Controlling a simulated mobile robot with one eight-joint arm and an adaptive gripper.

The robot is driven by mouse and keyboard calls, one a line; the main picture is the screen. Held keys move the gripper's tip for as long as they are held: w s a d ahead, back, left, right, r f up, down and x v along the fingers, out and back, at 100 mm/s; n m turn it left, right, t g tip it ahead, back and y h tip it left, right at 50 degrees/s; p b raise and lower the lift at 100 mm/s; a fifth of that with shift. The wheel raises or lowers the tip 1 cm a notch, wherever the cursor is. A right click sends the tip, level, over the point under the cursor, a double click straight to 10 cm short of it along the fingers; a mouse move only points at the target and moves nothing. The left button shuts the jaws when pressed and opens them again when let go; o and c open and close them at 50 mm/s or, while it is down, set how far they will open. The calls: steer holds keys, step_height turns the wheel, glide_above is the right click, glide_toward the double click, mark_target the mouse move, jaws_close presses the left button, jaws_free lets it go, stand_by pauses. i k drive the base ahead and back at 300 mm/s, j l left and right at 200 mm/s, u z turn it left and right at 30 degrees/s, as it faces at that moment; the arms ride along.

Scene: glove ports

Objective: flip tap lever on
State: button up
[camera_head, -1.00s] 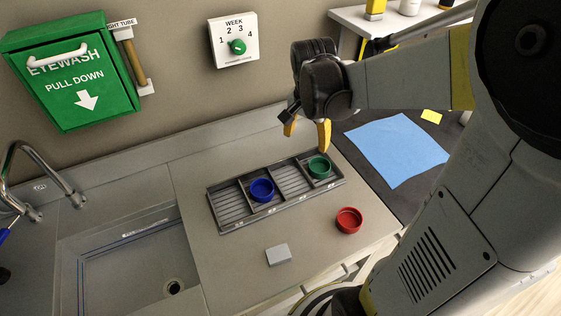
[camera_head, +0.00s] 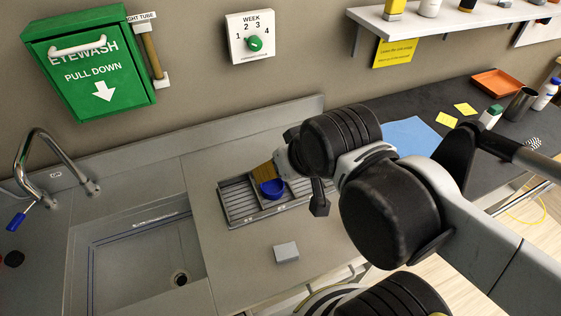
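The chrome tap (camera_head: 37,137) stands at the left, behind the sink, with a curved spout. Its lever has a blue handle (camera_head: 17,221) that shows low at the far left, angled down and to the left. My gripper (camera_head: 262,173) is over the grooved tray, well to the right of the tap and apart from the lever.
The sink basin (camera_head: 140,265) lies below the tap. The grooved tray (camera_head: 237,203) holds the blue cup (camera_head: 271,189). A grey block (camera_head: 286,252) sits on the counter. The green eyewash box (camera_head: 90,65) and week dial (camera_head: 250,38) are on the wall. Counter between sink and tray is clear.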

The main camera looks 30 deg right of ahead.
mark_target(16, 220)
steer(key=k+u, duration=0.2)
steer(key=u, duration=1.2)
steer(key=i+j, duration=0.3)
steer(key=i, duration=0.05)
